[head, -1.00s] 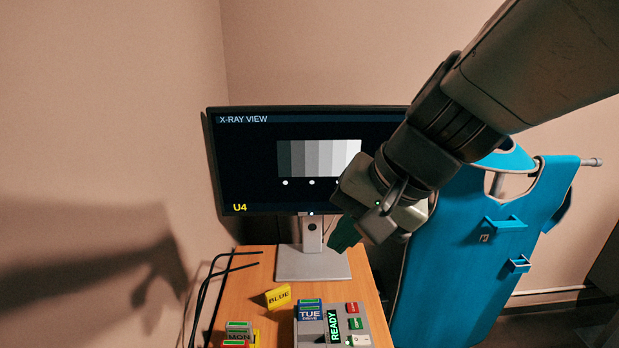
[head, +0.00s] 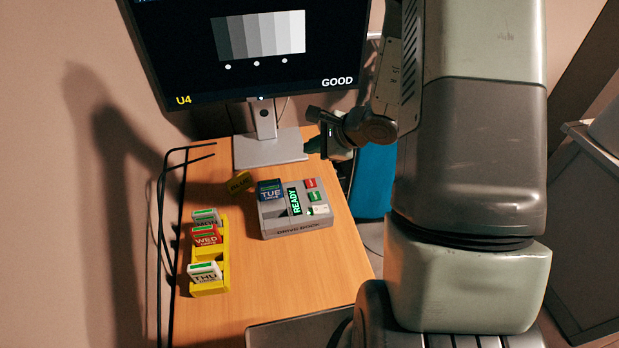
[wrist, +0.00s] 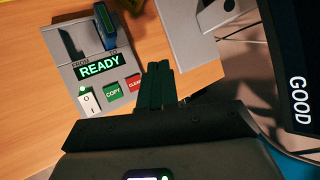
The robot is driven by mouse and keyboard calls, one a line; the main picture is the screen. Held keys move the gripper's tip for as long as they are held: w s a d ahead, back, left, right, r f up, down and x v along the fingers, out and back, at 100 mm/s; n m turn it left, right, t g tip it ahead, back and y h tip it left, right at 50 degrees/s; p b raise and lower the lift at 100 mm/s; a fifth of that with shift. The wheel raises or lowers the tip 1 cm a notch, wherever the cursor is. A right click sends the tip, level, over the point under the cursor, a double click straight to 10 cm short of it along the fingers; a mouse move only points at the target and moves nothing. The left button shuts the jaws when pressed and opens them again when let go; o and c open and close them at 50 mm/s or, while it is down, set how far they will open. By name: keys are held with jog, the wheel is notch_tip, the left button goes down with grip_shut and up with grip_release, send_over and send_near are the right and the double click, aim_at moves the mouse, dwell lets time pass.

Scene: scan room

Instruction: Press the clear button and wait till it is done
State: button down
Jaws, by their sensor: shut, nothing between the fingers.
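The grey drive dock (head: 292,233) stands on the wooden desk, its display (head: 295,201) reading READY in green. The red clear button (head: 311,183) is at its upper right, and it also shows in the wrist view (wrist: 134,81). A green COPY button (wrist: 113,93) and a white rocker switch (wrist: 89,101) sit beside it. My gripper (head: 316,146) is shut and empty, beyond the dock in the head view. In the wrist view its dark green fingers (wrist: 157,85) appear just right of the clear button, with no visible contact.
The monitor (head: 340,40) behind shows grey bars, U4 and GOOD; its stand base (head: 270,152) is close to my gripper. A yellow rack (head: 224,240) at left holds the MON, WED and THU drives.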

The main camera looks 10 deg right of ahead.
aim_at(314, 185)
jog(key=shift+f, duration=0.2)
jog(key=shift+f, duration=4.3)
jog(key=shift+f, duration=0.4)
jog(key=shift+f, duration=0.4)
jog(key=shift+r, duration=0.85)
jog(key=shift+r, duration=2.5)
